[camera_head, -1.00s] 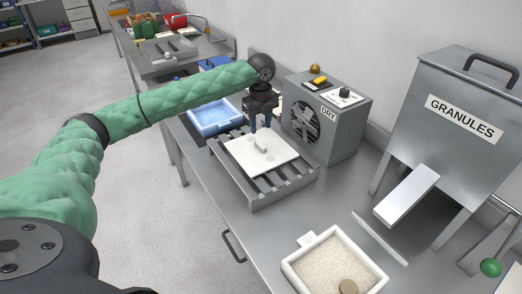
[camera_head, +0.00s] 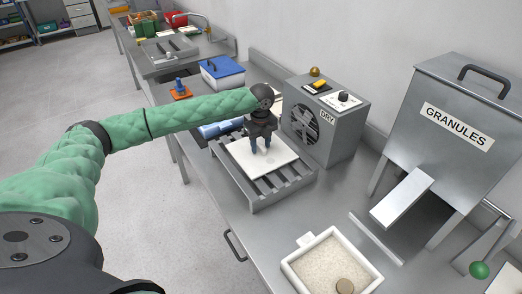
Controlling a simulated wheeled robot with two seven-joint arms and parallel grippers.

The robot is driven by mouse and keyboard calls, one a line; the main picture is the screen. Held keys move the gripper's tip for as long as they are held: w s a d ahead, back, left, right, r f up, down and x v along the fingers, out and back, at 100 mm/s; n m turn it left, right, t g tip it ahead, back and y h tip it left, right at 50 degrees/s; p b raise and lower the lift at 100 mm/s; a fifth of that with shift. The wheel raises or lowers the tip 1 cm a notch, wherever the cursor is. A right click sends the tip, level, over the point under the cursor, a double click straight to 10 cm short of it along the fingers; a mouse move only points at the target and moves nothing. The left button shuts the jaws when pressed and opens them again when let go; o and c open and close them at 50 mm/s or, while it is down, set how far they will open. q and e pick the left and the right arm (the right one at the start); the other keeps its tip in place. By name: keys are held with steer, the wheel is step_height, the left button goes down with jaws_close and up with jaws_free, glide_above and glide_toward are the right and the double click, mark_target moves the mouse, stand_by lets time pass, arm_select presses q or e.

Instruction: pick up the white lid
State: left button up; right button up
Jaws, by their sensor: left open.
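The white lid (camera_head: 280,162) is a flat square plate lying on the slatted metal rack (camera_head: 262,197). My left gripper (camera_head: 261,150) points down over the middle of the lid. My right gripper is out of view.
The grey dryer box (camera_head: 340,130) stands close behind the rack. The granules hopper (camera_head: 440,150) and a white tray (camera_head: 290,268) of granules are at the right.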

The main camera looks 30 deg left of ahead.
arm_select(q)
steer(key=shift+c, duration=0.2)
jaws_close()
steer(key=shift+r, duration=0.1)
